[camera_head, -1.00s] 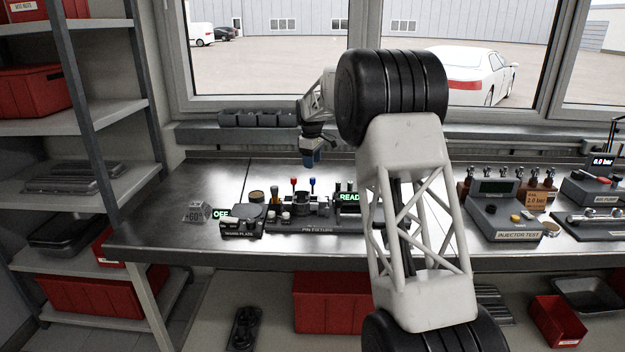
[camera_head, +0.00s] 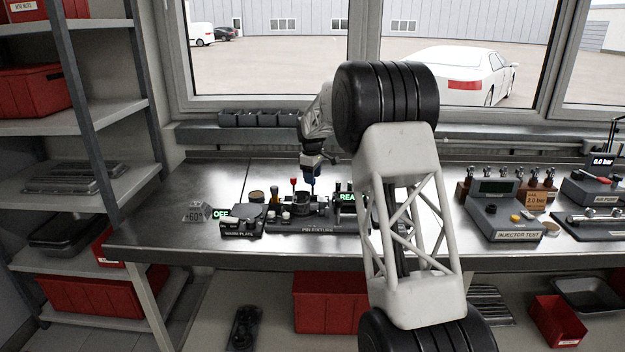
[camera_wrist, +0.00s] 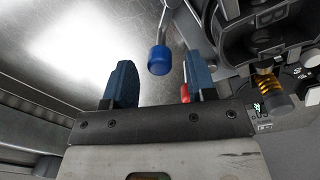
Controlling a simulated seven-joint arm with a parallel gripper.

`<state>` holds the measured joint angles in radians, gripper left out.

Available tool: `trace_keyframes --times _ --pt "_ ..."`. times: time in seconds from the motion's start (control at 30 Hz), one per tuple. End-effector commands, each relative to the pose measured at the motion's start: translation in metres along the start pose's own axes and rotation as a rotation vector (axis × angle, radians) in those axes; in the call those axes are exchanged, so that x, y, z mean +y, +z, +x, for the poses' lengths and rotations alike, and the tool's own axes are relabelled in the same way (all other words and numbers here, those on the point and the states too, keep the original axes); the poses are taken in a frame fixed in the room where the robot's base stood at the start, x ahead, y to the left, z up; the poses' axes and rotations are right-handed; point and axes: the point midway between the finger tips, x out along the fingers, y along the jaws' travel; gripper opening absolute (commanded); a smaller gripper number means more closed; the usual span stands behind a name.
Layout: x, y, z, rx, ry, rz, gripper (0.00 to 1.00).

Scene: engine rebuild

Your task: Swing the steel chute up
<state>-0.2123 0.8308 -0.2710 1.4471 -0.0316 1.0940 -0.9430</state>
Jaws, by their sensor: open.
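My gripper (camera_head: 311,172) is open above the pin fixture (camera_head: 318,230) on the bench, fingers pointing down. In the wrist view its two blue fingers (camera_wrist: 161,82) stand apart. A blue knob (camera_wrist: 158,61) on a thin steel rod shows in the gap between them, with no visible contact. A red knob (camera_wrist: 185,93) is beside the right finger, partly hidden by it; it also shows in the head view (camera_head: 293,182). I cannot clearly pick out the steel chute; the blue-knobbed rod's lower end is out of clear view.
The warm plate (camera_head: 240,224) with an OFF sign sits left of the fixture. A green lit sign (camera_head: 347,197) stands at its right, partly behind my arm. The injector test unit (camera_head: 503,214) is farther right.

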Motion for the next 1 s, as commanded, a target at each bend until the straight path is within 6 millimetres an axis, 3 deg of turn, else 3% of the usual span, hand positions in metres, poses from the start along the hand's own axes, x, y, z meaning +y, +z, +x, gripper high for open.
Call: trace_keyframes --times 0.2,0.5,0.83,1.0 --pt "0.0 0.0 0.013 -0.001 -0.001 0.0 0.52" --pt "0.0 0.0 0.015 -0.001 -0.001 0.0 0.52" --pt "0.0 0.0 0.014 -0.001 -0.001 0.0 0.03" --pt "0.0 0.0 0.014 -0.001 -0.001 0.005 0.02"
